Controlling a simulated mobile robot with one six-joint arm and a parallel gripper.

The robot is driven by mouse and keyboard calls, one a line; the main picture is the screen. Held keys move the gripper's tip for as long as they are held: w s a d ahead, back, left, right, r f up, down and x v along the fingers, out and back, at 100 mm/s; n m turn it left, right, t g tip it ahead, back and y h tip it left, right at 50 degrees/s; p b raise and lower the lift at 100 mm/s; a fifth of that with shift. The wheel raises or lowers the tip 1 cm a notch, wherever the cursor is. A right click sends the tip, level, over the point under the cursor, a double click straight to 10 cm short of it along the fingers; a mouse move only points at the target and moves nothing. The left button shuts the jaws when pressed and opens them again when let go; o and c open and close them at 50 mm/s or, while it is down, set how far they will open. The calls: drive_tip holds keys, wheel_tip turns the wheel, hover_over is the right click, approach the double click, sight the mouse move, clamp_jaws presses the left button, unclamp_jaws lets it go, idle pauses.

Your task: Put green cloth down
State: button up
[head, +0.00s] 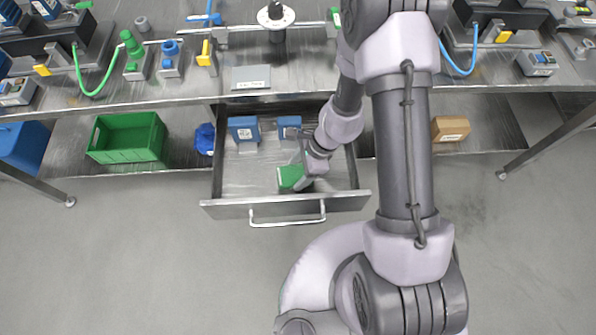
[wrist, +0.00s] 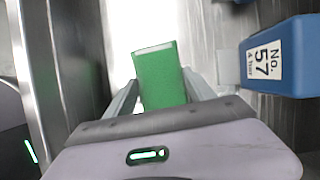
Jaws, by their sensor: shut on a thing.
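The green cloth (head: 289,177) shows as a flat green block inside the open drawer (head: 240,210), near its front right part. In the wrist view the green cloth (wrist: 160,78) stands out between the two fingers of my gripper (wrist: 163,98). My gripper (head: 300,183) is low in the drawer and shut on the cloth. I cannot tell whether the cloth touches the drawer floor. The lower end of the cloth is hidden behind the gripper body in the wrist view.
A blue box marked No. 57 (wrist: 285,58) is right of my gripper in the wrist view. Two blue boxes, one on the left (head: 243,129) and one on the right (head: 289,126), stand at the drawer's back. The drawer's left floor is clear. A green crate (head: 128,138) is on the shelf.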

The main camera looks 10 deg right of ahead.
drive_tip(key=shift+f, duration=0.2)
drive_tip(key=o, duration=1.2)
drive_tip(key=shift+r, duration=0.15)
drive_tip(key=d+r+n+t+p, duration=0.1)
drive_tip(key=d+r+n+p, duration=0.15)
drive_tip(key=r, duration=0.75)
drive_tip(key=w+d+r+n+p, duration=0.1)
drive_tip(key=r+p, duration=0.3)
drive_tip(key=r, duration=0.6)
drive_tip(key=d+r+n+t+p, duration=0.1)
drive_tip(key=d+r+p, duration=0.15)
drive_tip(key=r, duration=0.85)
drive_tip(key=s+r+n+t+h, duration=0.1)
drive_tip(key=s+r+n, duration=0.1)
drive_tip(key=s+r, duration=0.2)
drive_tip(key=s+r+n+t, duration=0.1)
drive_tip(key=s+r+n, duration=0.2)
drive_tip(key=r, duration=0.3)
drive_tip(key=s+r+n+t+h, duration=0.1)
drive_tip(key=s+r+n+t, duration=0.1)
drive_tip(key=s+r, duration=0.3)
drive_tip(key=shift+s+r+n+h+p, duration=0.1)
drive_tip(key=shift+r+n+h+p, duration=0.2)
drive_tip(key=shift+r+n, duration=0.25)
